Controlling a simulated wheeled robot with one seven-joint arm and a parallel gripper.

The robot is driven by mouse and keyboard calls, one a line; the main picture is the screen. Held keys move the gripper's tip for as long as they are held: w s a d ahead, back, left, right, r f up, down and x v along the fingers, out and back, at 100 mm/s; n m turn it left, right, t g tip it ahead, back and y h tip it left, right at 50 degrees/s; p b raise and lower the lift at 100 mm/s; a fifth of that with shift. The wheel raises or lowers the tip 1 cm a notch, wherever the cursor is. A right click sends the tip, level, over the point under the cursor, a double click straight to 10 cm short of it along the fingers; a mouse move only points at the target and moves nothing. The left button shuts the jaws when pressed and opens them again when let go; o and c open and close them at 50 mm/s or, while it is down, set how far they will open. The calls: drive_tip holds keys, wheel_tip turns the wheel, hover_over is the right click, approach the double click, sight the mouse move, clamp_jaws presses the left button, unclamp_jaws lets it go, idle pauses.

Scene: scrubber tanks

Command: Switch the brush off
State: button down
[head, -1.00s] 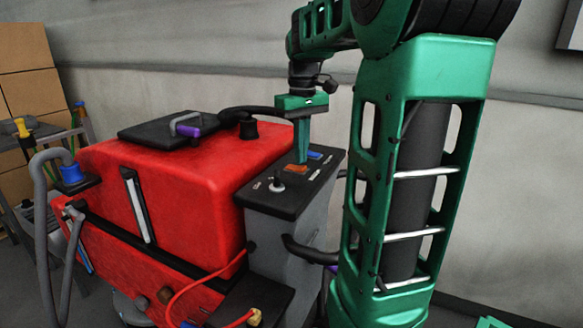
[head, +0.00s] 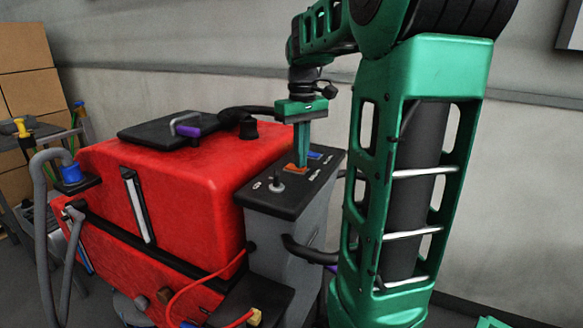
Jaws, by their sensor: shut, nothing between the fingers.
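The red scrubber (head: 195,190) has a black control panel (head: 262,203) on top of a grey column at its right end. On the panel are an orange switch (head: 292,169), a blue switch (head: 314,155) behind it and a small knob lever (head: 277,184) in front. Which of these is the brush switch cannot be read from labels. My gripper (head: 301,166) is shut and points straight down, with its fingertips at the orange switch. The fingers hide part of that switch, and I cannot tell whether they touch it.
A black lid (head: 165,132) with a purple-ended handle lies on the red tank. A black hose (head: 250,112) curves behind my gripper. A grey hose (head: 42,220) hangs at the left. Cardboard boxes (head: 25,70) stand at the back left.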

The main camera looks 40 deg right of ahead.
wheel_tip(320, 180, up, 7)
idle(1.2)
drive_tip(key=shift+f, duration=0.1)
idle(0.4)
